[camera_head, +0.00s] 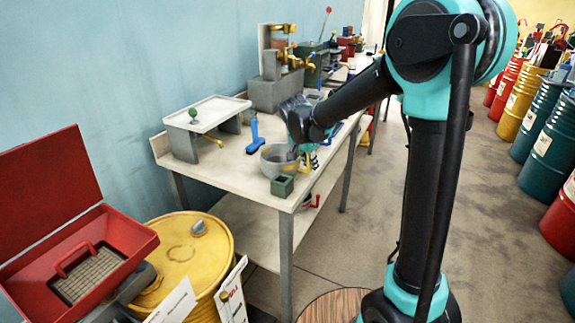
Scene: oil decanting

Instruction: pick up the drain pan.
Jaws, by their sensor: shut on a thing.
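The drain pan (273,164) appears to be the round grey metal bowl near the front right of the workbench (240,188). It looks upright. My gripper (295,151) reaches down from the right to the pan's right side and is shut on it. The fingertips are small and partly hidden by the wrist and the pan's rim. I cannot tell whether the pan's base touches the bench.
A small dark green box (282,186) stands just in front of the pan. A blue tool (254,134) lies behind it. A white raised tray (207,111) stands to the left. Grey brass-fitted equipment (274,92) stands behind. A yellow drum (180,252) and open red toolbox (100,250) are front left.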

